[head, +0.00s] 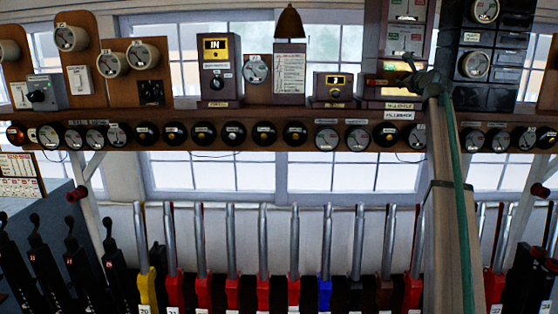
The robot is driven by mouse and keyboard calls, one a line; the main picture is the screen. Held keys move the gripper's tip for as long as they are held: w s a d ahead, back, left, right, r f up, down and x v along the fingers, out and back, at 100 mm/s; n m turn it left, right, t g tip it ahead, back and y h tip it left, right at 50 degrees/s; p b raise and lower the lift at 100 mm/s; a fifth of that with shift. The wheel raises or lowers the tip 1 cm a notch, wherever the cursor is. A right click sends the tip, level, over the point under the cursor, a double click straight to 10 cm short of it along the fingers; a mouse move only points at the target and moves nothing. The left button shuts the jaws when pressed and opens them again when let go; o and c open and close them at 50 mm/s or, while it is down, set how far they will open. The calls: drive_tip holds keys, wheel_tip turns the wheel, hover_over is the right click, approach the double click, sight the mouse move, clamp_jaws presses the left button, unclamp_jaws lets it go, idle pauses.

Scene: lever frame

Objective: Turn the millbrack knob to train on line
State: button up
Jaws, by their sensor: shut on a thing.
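The millbrack instrument is a tall dark maroon case (372,42) on the shelf, right of centre in the head view. My gripper (411,70) is at the lower front of this case, shut on what appears to be the knob. The knob is hidden by my gripper, so its pointing direction cannot be told. The wording on the indicators is too small to read.
A wooden shelf (280,112) carries other instruments, including a black-and-yellow one (220,70) and a smaller one (333,88). Round plungers and dials line its front edge. Below stands a row of tall levers (263,240). A dark gauge stack (478,60) is close to my arm's right.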

drive_tip(key=shift+r+m, duration=0.15)
drive_tip(key=shift+m, duration=0.55)
drive_tip(key=shift+m, duration=0.5)
drive_tip(key=o, duration=1.8)
drive_tip(key=shift+c, duration=0.2)
drive_tip(key=shift+w, duration=0.1)
drive_tip(key=s, duration=0.6)
